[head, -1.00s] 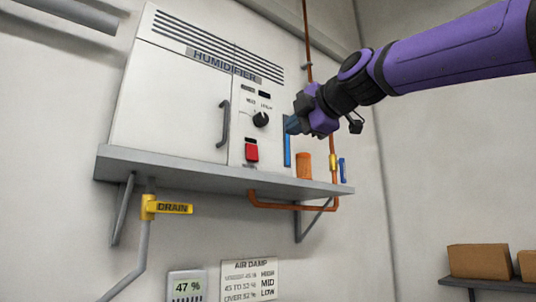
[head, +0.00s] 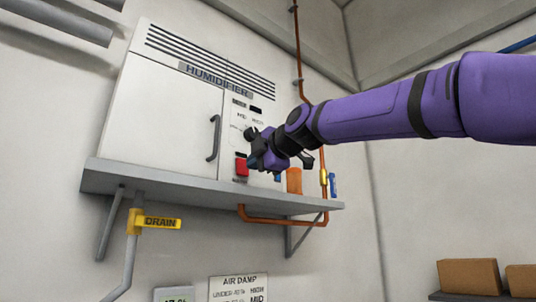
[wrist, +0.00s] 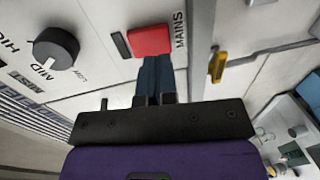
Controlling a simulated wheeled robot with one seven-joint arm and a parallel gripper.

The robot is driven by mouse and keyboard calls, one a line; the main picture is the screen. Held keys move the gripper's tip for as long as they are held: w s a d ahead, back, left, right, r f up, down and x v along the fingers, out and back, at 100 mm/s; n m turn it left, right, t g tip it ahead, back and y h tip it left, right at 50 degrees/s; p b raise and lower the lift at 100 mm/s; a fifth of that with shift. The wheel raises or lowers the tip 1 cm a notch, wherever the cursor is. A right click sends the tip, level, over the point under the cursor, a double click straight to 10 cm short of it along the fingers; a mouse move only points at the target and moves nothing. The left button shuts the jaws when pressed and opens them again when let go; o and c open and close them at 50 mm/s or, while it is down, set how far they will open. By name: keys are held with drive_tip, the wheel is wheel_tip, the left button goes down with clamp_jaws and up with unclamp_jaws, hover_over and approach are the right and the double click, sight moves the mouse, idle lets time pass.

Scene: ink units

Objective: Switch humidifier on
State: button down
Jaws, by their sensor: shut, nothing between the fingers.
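The white humidifier (head: 165,110) stands on a grey wall shelf (head: 150,178). Its red mains switch (head: 241,167) is low on the front panel; the wrist view shows it as a red block (wrist: 151,40) beside the word MAINS. My gripper (head: 251,163) is at the panel just right of the red switch in the head view. In the wrist view its dark blue fingers (wrist: 157,62) are together and empty, with their tips at the switch's near edge. I cannot tell whether they touch it. The black dial (wrist: 56,48) is left of the switch there. The dark slot (wrist: 121,44) beside the switch looks unlit.
A door handle (head: 213,138) sticks out left of the panel. An orange cup (head: 294,180) stands on the shelf right of my gripper, near a copper pipe (head: 285,224). A yellow DRAIN valve (head: 160,222) is below the shelf. Boxes (head: 468,276) stand at lower right.

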sight(243, 173)
drive_tip(key=shift+x, duration=1.5)
drive_tip(key=shift+w+a+f, duration=0.2)
drive_tip(key=shift+w+f, duration=0.05)
drive_tip(key=shift+f, duration=0.25)
